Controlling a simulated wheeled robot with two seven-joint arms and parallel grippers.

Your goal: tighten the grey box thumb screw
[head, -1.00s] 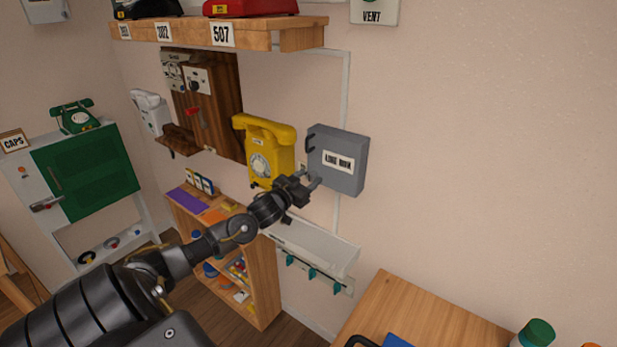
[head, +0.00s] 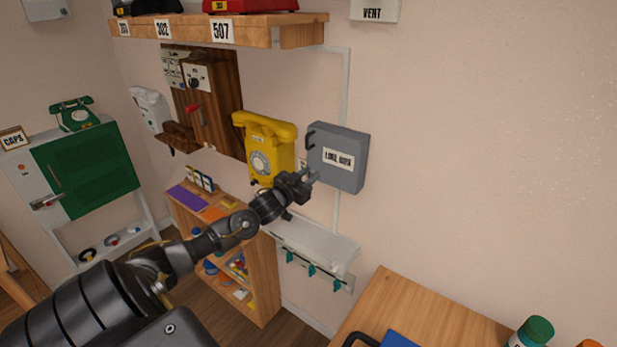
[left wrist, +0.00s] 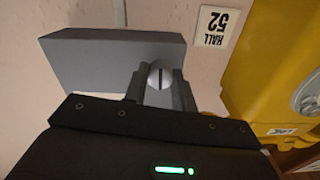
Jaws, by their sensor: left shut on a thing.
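The grey box (head: 338,158) is fixed to the wall, with a white label on its front and a dark handle at its left edge. It also shows in the left wrist view (left wrist: 112,60). Its thumb screw (left wrist: 160,75) is a pale round head with a dark slot, seen between the fingers in the left wrist view. My left gripper (head: 309,177) is at the lower left of the box, shut on the thumb screw. In the head view the fingers hide the screw. My right gripper is not in view.
A yellow dial phone (head: 265,148) hangs close to the left of the box. A pale shelf with teal hooks (head: 312,245) is below my gripper. A wooden table (head: 420,315) stands at the lower right. The wall right of the box is bare.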

